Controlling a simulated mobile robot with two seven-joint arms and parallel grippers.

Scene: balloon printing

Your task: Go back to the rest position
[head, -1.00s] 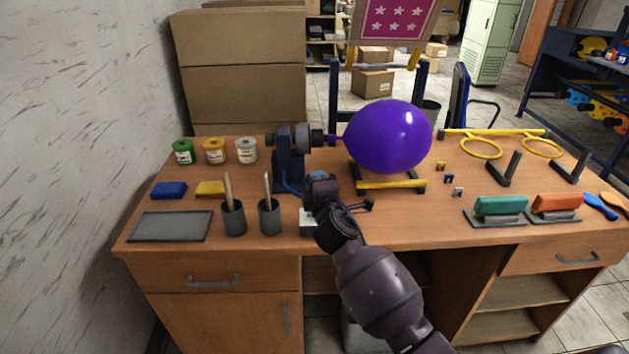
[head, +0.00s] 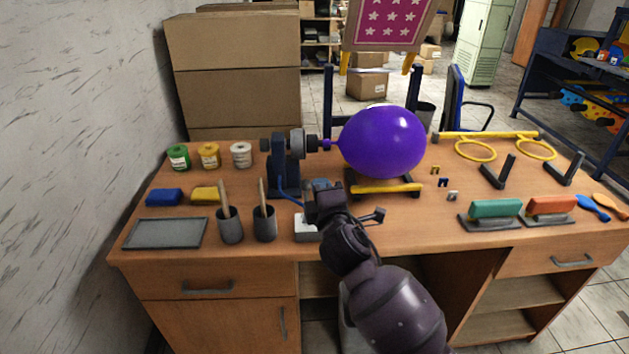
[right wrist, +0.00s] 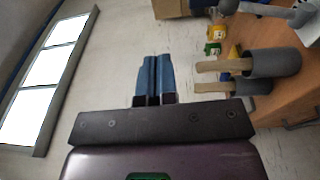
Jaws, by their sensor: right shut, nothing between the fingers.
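My right gripper (head: 321,185) is over the middle of the wooden desk (head: 240,272), in front of the blue pump stand (head: 284,178). In the right wrist view its two blue fingers (right wrist: 153,77) are together, with nothing between them. The inflated purple balloon (head: 382,142) is at the pump's nozzle, above a black and yellow stand (head: 388,189). The gripper is below and left of the balloon in the picture, and its arm partly hides a white box (head: 306,228). My left gripper is not in view.
Two grey cups with wooden-handled tools (head: 229,226) stand left of my arm; they also show in the right wrist view (right wrist: 275,64). Paint jars (head: 209,156) and a grey tray (head: 165,234) lie farther left. Squeegees (head: 495,209) and yellow rings (head: 475,150) are on the right.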

